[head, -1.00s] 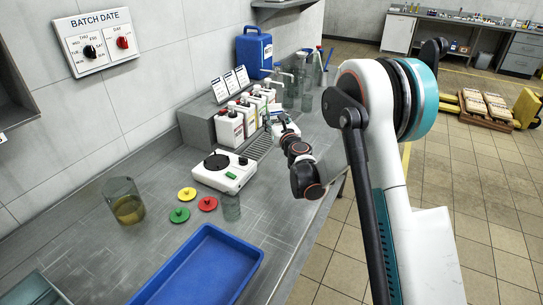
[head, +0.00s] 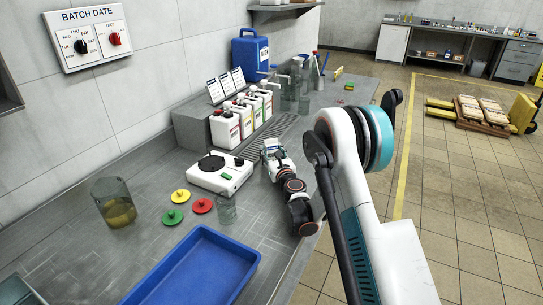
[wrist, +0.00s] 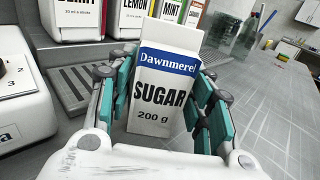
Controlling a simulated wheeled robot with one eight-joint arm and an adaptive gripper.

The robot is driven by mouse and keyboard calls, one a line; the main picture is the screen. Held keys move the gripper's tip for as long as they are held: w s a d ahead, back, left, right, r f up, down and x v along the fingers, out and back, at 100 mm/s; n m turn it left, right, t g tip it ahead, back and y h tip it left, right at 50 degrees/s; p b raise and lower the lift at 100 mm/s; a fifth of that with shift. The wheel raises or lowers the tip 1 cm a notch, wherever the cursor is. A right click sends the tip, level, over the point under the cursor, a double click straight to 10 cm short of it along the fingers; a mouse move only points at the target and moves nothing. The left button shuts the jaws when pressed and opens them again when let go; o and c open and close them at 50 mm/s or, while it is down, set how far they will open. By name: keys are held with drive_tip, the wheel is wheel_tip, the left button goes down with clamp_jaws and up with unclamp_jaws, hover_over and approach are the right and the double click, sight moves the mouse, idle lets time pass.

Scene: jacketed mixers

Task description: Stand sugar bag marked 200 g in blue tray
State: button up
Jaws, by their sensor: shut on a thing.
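The sugar bag (wrist: 163,95) is white with a blue "Dawnmere" band, "SUGAR" and "200 g" in the wrist view. It stands upright between the teal fingers of my gripper (wrist: 160,112), which is shut on its sides. In the head view my gripper (head: 276,158) is beside the white scale, and the bag is small and mostly hidden there. I cannot tell whether its bottom touches the counter. The blue tray (head: 246,262) lies at the front of the counter, nearer the camera than my gripper, and its visible inside is empty.
A white hotplate-like device (head: 222,174) stands left of my gripper. Yellow (head: 181,196), red (head: 202,206) and green (head: 173,217) lids and a small glass (head: 226,210) lie between it and the tray. A beaker of amber liquid (head: 114,203) is farther left. Labelled bottles (head: 225,130) stand behind.

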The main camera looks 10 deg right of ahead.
drive_tip(key=shift+r, duration=0.1)
drive_tip(key=o, duration=1.2)
drive_tip(key=shift+s, duration=0.1)
